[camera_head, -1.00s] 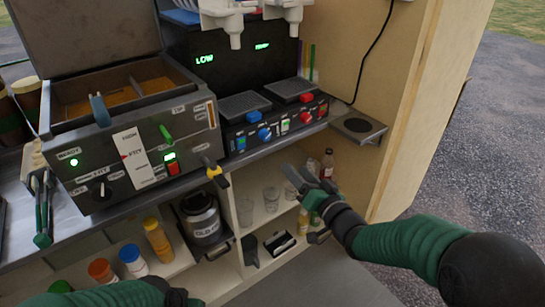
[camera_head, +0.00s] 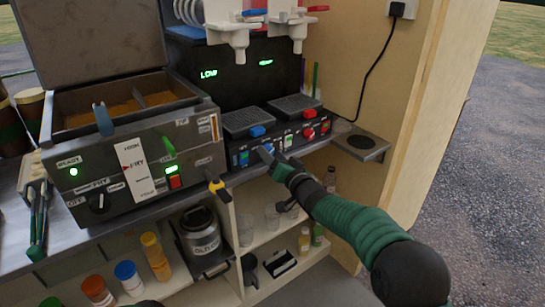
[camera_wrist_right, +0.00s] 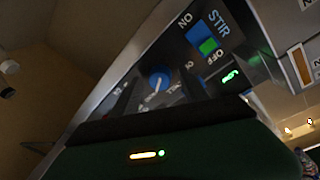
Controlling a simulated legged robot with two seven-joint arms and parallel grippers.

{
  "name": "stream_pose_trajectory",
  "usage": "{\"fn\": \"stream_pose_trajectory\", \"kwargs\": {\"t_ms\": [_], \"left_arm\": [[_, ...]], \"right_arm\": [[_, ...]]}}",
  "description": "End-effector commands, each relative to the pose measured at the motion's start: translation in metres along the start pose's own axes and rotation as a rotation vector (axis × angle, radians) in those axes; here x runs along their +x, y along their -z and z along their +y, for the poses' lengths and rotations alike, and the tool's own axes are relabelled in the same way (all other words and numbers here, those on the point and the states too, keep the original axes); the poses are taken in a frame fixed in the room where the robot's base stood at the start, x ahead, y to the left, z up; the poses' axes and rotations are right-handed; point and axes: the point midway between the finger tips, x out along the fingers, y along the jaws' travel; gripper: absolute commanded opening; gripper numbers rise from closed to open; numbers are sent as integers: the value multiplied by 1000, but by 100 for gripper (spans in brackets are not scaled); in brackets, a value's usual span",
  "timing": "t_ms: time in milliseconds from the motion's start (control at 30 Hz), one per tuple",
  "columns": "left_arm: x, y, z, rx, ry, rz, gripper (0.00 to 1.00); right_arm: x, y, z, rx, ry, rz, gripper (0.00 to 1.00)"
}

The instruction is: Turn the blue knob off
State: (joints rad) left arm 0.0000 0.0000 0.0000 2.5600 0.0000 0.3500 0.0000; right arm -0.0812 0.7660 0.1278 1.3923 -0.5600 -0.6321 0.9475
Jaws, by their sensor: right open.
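The blue knob (camera_head: 266,148) is on the front panel of the black twin-plate machine (camera_head: 225,140), left of the red knob (camera_head: 309,133). In the right wrist view the blue knob (camera_wrist_right: 159,76) shows with a pale pointer line; the lettering around it is too blurred to read. My right gripper (camera_head: 272,157) is open at the panel, right in front of the blue knob and partly covering it. I cannot tell whether it touches the knob.
A blue and green STIR switch (camera_wrist_right: 203,40) sits beside the knob, with ON and OFF marks. A fryer (camera_head: 135,165) stands to the left, with a yellow-black handle (camera_head: 217,187) near its corner. White dispenser nozzles (camera_head: 237,45) hang above. Shelves with jars and glasses lie below.

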Motion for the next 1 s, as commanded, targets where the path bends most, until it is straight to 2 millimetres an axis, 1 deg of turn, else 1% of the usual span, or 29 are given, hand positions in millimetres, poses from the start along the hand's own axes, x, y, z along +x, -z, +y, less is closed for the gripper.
{"fn": "stream_pose_trajectory", "kwargs": {"t_ms": [67,467,767,1000], "left_arm": [[0,0,0,0,0,0,36],[0,0,0,0,0,0,36],[1,0,0,0,0,0,36],[5,-1,0,0,0,0,36]], "right_arm": [[0,0,0,0,0,0,53],[-1,0,1,0,-2,0,0],[-1,0,2,-16,-2,1,0],[-1,-2,3,-106,3,12,0]]}}
